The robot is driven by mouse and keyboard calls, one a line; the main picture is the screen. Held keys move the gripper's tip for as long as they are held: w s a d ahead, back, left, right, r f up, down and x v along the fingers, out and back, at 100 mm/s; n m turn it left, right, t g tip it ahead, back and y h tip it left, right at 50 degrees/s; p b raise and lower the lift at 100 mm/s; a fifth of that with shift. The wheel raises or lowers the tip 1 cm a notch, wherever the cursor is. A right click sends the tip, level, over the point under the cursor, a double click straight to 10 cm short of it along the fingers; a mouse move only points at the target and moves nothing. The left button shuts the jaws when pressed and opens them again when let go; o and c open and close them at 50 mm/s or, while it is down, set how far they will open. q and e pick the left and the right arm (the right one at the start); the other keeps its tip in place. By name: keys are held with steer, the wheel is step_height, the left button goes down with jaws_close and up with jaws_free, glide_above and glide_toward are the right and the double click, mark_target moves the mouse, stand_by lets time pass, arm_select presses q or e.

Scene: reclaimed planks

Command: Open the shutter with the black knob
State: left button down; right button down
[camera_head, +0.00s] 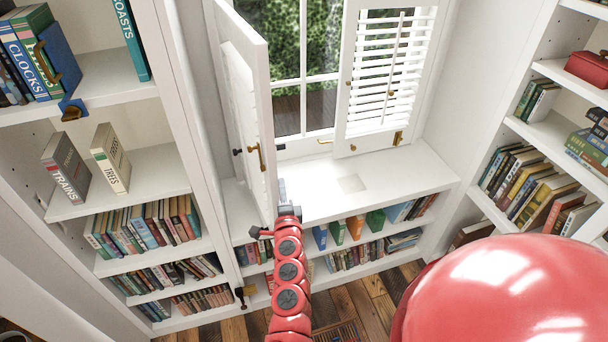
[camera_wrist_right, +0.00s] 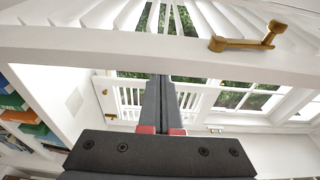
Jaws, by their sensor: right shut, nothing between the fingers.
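The left white shutter (camera_head: 246,62) stands swung out from the window into the room, seen nearly edge-on. A small black knob (camera_head: 237,151) shows on its left side, and a brass handle (camera_head: 257,158) on its right side. My right gripper (camera_head: 282,190) is shut and empty, just right of this shutter's lower end, above the sill. In the right wrist view the dark fingers (camera_wrist_right: 160,90) are together, close to a white shutter rail (camera_wrist_right: 130,48) with a brass handle (camera_wrist_right: 245,40). The black knob is not visible there. I cannot tell whether the fingers touch the shutter.
The right louvred shutter (camera_head: 388,75) lies flat across the window. The white sill (camera_head: 400,175) is clear, with shelves of books below. A tall bookcase (camera_head: 165,165) stands close on the left and another bookcase (camera_head: 545,135) on the right. Wooden floor (camera_head: 370,300) shows below.

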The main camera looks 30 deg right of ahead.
steer(key=a+m+h, duration=0.1)
steer(key=a, duration=0.5)
steer(key=shift+w+a+g+h, duration=0.25)
steer(key=shift+w+g+h, duration=0.15)
steer(key=shift+d, duration=0.1)
